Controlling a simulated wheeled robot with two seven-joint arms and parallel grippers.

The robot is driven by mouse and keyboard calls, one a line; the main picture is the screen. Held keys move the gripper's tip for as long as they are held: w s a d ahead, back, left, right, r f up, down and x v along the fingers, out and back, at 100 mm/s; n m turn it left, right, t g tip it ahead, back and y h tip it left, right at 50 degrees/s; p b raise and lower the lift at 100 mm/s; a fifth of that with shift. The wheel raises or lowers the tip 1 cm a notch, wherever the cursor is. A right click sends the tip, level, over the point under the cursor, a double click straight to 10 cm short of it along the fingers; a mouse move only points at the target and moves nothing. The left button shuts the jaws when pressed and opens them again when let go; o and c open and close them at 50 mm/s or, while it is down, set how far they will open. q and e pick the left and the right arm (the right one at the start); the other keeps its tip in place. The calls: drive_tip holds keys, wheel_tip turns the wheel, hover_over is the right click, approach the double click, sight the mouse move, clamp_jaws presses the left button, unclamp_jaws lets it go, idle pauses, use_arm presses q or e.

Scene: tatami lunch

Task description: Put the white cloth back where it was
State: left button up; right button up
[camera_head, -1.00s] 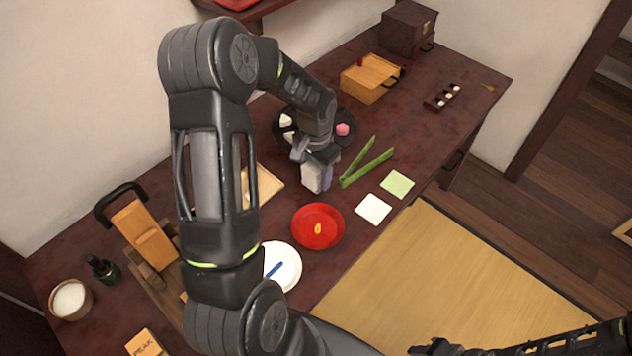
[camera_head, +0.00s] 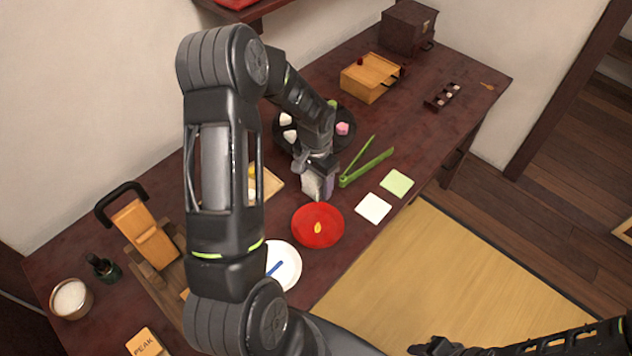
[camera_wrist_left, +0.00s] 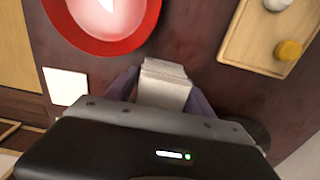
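The white cloth (camera_head: 312,186) looks like a folded, layered pale block. It is between the fingers of my left gripper (camera_head: 318,182), at the middle of the table behind the red dish. In the left wrist view the cloth (camera_wrist_left: 164,84) stands between the two greyish-purple fingers of the left gripper (camera_wrist_left: 163,92), which is shut on it. Whether its lower end touches the table cannot be told. My right gripper (camera_head: 435,346) shows only in part at the bottom edge, dark and low; its fingers are unclear.
A red dish (camera_head: 301,226) with a yellow piece lies just in front. White (camera_head: 373,208) and green (camera_head: 397,183) squares lie to the right, green tongs (camera_head: 367,167) behind them. A wooden tray (camera_head: 270,182) is left, a dark round plate (camera_head: 352,117) with sweets behind.

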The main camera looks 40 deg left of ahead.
use_arm(q)
drive_tip(key=shift+o, duration=0.9)
drive_tip(key=shift+r, duration=0.15)
drive_tip(key=shift+r, duration=0.2)
wheel_tip(320, 180, up, 11)
drive_tip(key=shift+r+b, duration=0.1)
drive_tip(key=shift+b, duration=0.6)
drive_tip(key=shift+r, duration=0.25)
